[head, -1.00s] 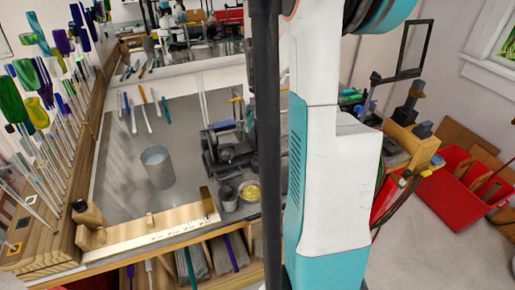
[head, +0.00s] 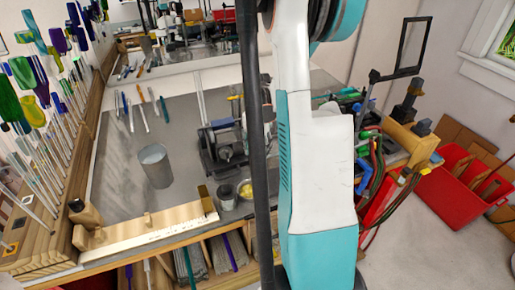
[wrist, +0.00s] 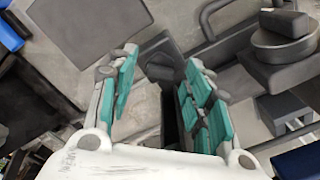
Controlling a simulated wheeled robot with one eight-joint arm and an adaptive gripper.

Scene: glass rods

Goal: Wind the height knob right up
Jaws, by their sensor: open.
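My gripper (wrist: 161,62) is open in the wrist view, its teal-padded fingers apart with nothing gripped. A dark grey knob-like part (wrist: 165,58) shows in and beyond the gap between the fingertips; I cannot tell for sure that it is the height knob, nor how far off it is. A dark grey machine with round discs (wrist: 283,45) is at the upper right of the wrist view. In the head view, a dark bench machine (head: 222,142) stands just left of my arm. My gripper is hidden there behind my arm.
A grey metal cup (head: 155,166) and a wooden ruler piece (head: 150,226) are on the bench. Hoses and tools (head: 372,160) crowd the bench's right end. A red crate (head: 455,190) is on the floor.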

